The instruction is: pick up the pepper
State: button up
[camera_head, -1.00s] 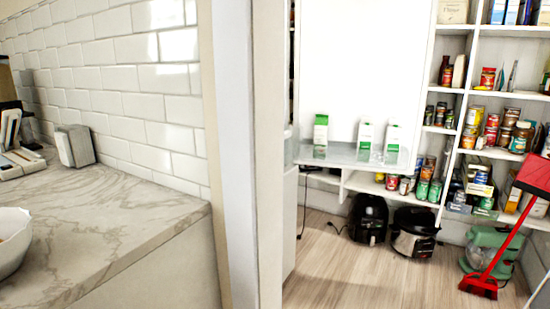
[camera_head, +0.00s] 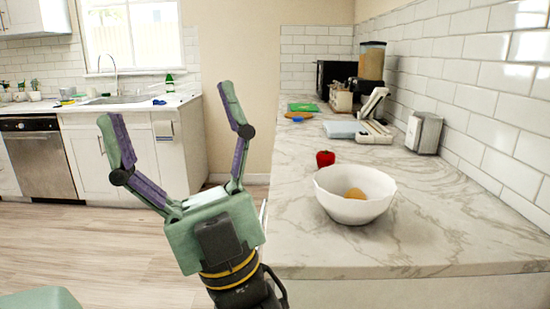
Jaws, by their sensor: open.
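A small red pepper (camera_head: 325,158) sits on the marble counter (camera_head: 310,240), just behind a white bowl (camera_head: 343,207). My gripper (camera_head: 170,112) is open and empty, its two fingers spread and pointing up in the picture. It shows to the left of the counter, in front of the floor and the white cabinets, apart from the pepper.
The bowl holds a round orange-tan item (camera_head: 355,193). Farther back on the counter are a metal napkin holder (camera_head: 424,132), a white rack (camera_head: 375,125), a green board (camera_head: 303,107) and a tall dispenser (camera_head: 371,65). The counter's front part is bare.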

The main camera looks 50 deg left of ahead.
aim_at(324, 159)
jog(key=j+u, duration=0.15)
jog(key=u, duration=0.8)
jog(key=i+j+z, duration=0.15)
jog(key=j, duration=0.45)
jog(key=i+j+z, duration=0.15)
jog(key=j, duration=0.45)
jog(key=i+j+z, duration=0.15)
jog(key=j, duration=0.5)
jog(key=j+z, duration=0.15)
jog(key=j, duration=0.45)
jog(key=i+l, duration=0.15)
jog(key=l, duration=0.15)
jog(key=i+l, duration=0.2)
jog(key=l, duration=0.15)
jog(key=i+l, duration=0.15)
jog(key=l, duration=0.15)
